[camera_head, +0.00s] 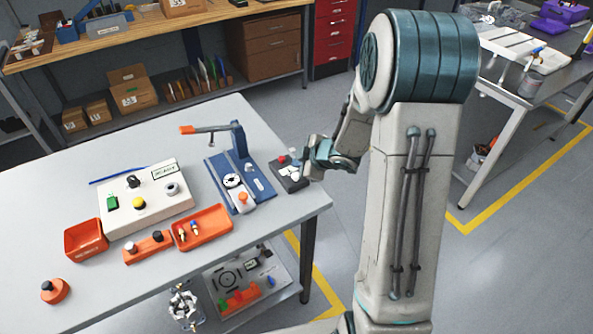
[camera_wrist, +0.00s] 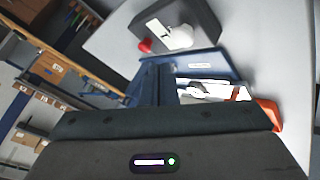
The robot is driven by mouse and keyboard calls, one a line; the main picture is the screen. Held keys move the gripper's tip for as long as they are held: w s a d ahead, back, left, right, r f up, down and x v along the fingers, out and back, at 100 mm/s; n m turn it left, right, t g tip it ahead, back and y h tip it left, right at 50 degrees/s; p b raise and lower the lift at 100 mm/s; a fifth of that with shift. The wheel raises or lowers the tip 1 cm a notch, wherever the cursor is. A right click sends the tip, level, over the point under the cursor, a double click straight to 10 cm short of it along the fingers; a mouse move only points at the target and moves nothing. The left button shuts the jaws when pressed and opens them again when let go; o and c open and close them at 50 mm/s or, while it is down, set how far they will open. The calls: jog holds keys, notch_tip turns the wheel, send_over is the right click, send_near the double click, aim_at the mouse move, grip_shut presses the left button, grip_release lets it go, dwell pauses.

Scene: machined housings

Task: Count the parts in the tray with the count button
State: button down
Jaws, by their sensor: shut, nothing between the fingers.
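An orange tray (camera_head: 214,228) lies on the table in the head view, with a few small parts at its left end. Behind it a white console (camera_head: 160,208) carries a display, a green switch (camera_head: 112,203), a yellow button (camera_head: 139,204) and knobs. No label reading count is legible. A small dark box (camera_head: 293,185) with red and white tops stands near the table's right edge; it also shows in the wrist view (camera_wrist: 205,20). My gripper (camera_head: 304,172) is shut and empty, at or just above this box; contact cannot be told. Its fingertips are unclear in the wrist view.
A blue fixture (camera_head: 222,178) with a post and an orange-handled lever (camera_head: 187,130) stands left of the dark box. An orange bin (camera_head: 86,239), an orange block (camera_head: 147,247) and an orange knob piece (camera_head: 55,290) lie further left. The table's rear is clear.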

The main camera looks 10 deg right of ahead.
notch_tip(320, 180, up, 4)
jog(key=p, duration=0.2)
jog(key=shift+f+p, duration=0.25)
jog(key=shift+p, duration=0.15)
jog(key=shift+f, duration=0.1)
dwell(1.9)
